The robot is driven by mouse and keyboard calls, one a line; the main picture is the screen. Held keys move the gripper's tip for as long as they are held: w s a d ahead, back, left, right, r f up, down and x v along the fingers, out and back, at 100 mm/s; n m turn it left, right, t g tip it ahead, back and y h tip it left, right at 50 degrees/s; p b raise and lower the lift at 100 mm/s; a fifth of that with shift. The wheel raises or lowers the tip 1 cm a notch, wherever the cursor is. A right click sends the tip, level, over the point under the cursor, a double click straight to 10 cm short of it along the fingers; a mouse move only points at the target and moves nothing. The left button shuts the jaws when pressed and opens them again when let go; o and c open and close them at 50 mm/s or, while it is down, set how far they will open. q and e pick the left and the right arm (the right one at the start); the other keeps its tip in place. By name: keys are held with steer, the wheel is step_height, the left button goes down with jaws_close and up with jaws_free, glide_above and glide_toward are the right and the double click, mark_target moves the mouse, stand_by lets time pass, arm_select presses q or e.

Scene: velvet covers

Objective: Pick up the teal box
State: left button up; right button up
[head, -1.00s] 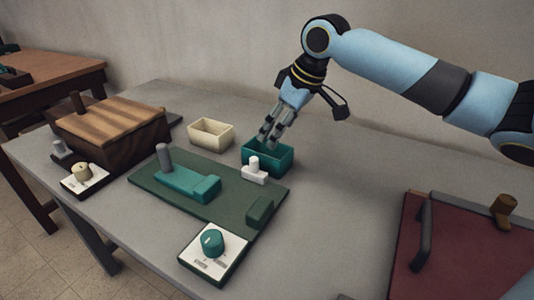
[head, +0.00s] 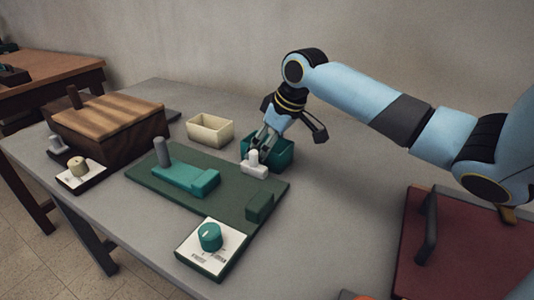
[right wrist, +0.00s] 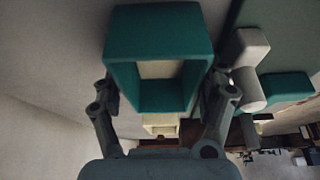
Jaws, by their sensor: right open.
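The teal box (head: 284,156) is a small open-topped box standing on the grey table, behind a white block with a peg (head: 254,166). My right gripper (head: 264,143) is open and reaches down at the box, partly hiding it. In the right wrist view the teal box (right wrist: 160,32) sits between the spread fingers, with its open side and hollow inside showing. One finger is on each side of it. I cannot tell whether either finger touches it. My left gripper is not in view.
A cream box (head: 210,130) stands left of the teal box. A green board (head: 150,178) with a teal slider (head: 185,178) and a dial (head: 210,237) lies in front. A wooden box (head: 110,125) is at the left, a dark red panel (head: 460,250) at the right.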

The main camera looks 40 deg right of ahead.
steer(key=shift+f, duration=0.25)
stand_by(0.4)
steer(key=shift+c, duration=0.4)
steer(key=c, duration=0.8)
